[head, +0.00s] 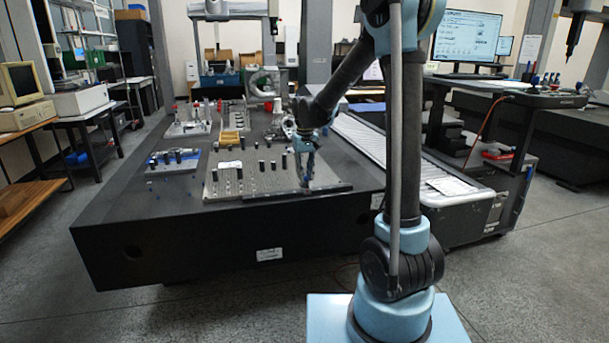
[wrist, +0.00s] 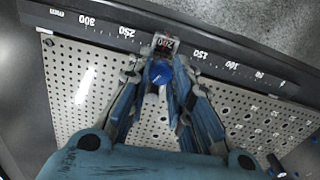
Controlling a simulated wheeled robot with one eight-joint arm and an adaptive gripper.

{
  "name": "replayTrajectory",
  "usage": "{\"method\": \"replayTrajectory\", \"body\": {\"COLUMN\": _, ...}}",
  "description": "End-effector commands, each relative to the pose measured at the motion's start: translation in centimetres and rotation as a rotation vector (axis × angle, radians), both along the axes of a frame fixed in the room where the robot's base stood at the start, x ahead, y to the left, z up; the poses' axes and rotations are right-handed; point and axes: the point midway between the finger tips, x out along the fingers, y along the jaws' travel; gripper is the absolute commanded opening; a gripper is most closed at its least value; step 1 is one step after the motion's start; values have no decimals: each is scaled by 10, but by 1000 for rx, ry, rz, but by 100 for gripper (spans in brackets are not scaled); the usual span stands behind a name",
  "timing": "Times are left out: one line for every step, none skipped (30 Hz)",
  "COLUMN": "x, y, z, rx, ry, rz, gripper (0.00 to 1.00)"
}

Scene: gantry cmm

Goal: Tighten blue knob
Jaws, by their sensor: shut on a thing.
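The blue knob (wrist: 160,71) shows in the wrist view between my fingertips, next to a small slider block with a red-marked window (wrist: 165,43) on a dark scale bar (wrist: 200,54). My gripper (wrist: 162,78) is shut on the knob, with one finger on each side of it. In the head view my gripper (head: 305,183) points down at the front right part of the perforated plate (head: 325,187). The knob is too small and too covered by the fingers to make out in the head view.
The plate lies on a large dark granite table (head: 180,225) and carries several short black posts (head: 273,166). A smaller fixture plate with blue parts (head: 172,161) sits to the left. A grey slatted conveyor-like bed (head: 385,150) runs along the right.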

Motion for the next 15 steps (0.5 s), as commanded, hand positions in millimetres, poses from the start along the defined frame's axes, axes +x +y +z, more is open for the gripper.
{"method": "replayTrajectory", "body": {"x": 2, "y": 0, "z": 0, "rx": 1, "ry": -3, "rz": -34, "gripper": 0}}
{"method": "replayTrajectory", "body": {"x": 2, "y": 0, "z": 0, "rx": 1, "ry": -3, "rz": -56, "gripper": 0}}
{"method": "replayTrajectory", "body": {"x": 2, "y": 0, "z": 1, "rx": 1, "ry": -3, "rz": -81, "gripper": 0}}
{"method": "replayTrajectory", "body": {"x": 2, "y": 0, "z": 1, "rx": 1, "ry": -3, "rz": -96, "gripper": 0}}
{"method": "replayTrajectory", "body": {"x": 2, "y": 0, "z": 1, "rx": 1, "ry": -3, "rz": -111, "gripper": 0}}
{"method": "replayTrajectory", "body": {"x": 2, "y": 0, "z": 1, "rx": 1, "ry": -4, "rz": -125, "gripper": 0}}
{"method": "replayTrajectory", "body": {"x": 2, "y": 0, "z": 1, "rx": 1, "ry": -4, "rz": -134, "gripper": 0}}
{"method": "replayTrajectory", "body": {"x": 2, "y": 0, "z": 1, "rx": 1, "ry": -4, "rz": -141, "gripper": 0}}
{"method": "replayTrajectory", "body": {"x": 2, "y": 0, "z": 1, "rx": 1, "ry": -4, "rz": -146, "gripper": 0}}
{"method": "replayTrajectory", "body": {"x": 2, "y": 0, "z": 1, "rx": 1, "ry": -4, "rz": -148, "gripper": 0}}
{"method": "replayTrajectory", "body": {"x": 2, "y": 0, "z": 1, "rx": 1, "ry": -4, "rz": -149, "gripper": 0}}
{"method": "replayTrajectory", "body": {"x": 2, "y": 0, "z": 1, "rx": 1, "ry": -4, "rz": -149, "gripper": 0}}
{"method": "replayTrajectory", "body": {"x": 2, "y": 0, "z": 1, "rx": 1, "ry": -4, "rz": -149, "gripper": 0}}
{"method": "replayTrajectory", "body": {"x": 2, "y": 0, "z": 1, "rx": 1, "ry": -4, "rz": -149, "gripper": 0}}
{"method": "replayTrajectory", "body": {"x": 3, "y": 1, "z": 1, "rx": 1, "ry": -4, "rz": -148, "gripper": 0}}
